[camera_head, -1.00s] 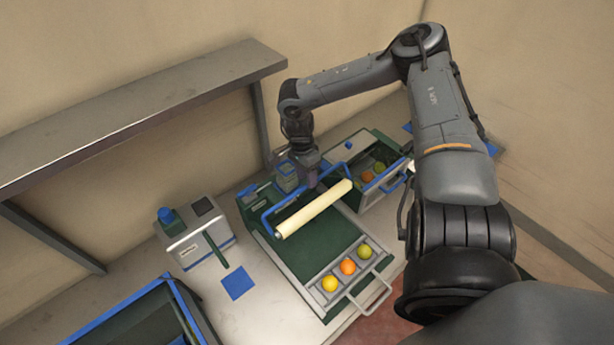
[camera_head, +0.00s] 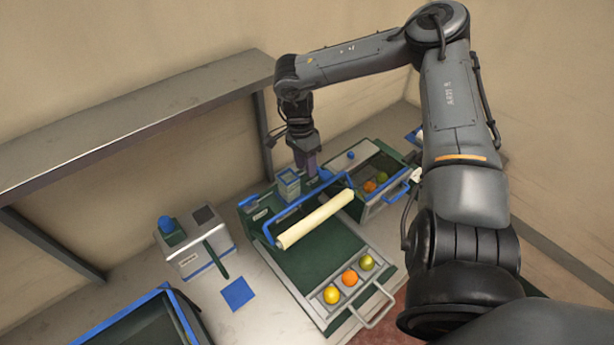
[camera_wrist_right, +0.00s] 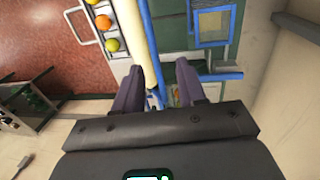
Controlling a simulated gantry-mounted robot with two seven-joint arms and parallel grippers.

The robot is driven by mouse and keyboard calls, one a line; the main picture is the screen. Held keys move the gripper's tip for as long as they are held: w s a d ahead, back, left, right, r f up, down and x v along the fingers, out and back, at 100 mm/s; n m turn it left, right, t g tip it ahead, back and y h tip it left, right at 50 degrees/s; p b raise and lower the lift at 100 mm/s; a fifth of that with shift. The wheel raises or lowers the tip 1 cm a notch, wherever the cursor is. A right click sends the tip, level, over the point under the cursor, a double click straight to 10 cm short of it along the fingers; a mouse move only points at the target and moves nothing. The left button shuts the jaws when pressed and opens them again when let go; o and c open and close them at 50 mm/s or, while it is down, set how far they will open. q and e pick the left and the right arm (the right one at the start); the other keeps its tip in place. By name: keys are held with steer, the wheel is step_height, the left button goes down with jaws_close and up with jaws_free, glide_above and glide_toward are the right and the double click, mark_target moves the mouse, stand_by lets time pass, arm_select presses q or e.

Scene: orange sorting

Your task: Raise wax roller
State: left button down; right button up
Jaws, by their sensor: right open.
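The wax roller (camera_head: 316,219) is a cream cylinder held in a blue frame (camera_head: 291,209), lying low across the dark green bed of a machine. My right gripper (camera_head: 312,176) is at the far side of this frame, beyond the roller. In the right wrist view, its purple fingers (camera_wrist_right: 158,97) are apart, with part of a blue bar (camera_wrist_right: 150,65) showing between and beyond them. I cannot tell whether the fingers touch the bar. My left gripper is not in view.
A tray with a yellow, an orange and a green fruit (camera_head: 350,278) sits at the machine's near end. A fruit drawer (camera_head: 383,172) is to the right. A grey device (camera_head: 196,243) and blue-edged bin (camera_head: 150,322) are left. A metal shelf (camera_head: 130,118) hangs above.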

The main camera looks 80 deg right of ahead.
steer(key=shift+w+d+r, duration=0.1)
steer(key=shift+w+r, duration=0.05)
steer(key=shift+r, duration=1.1)
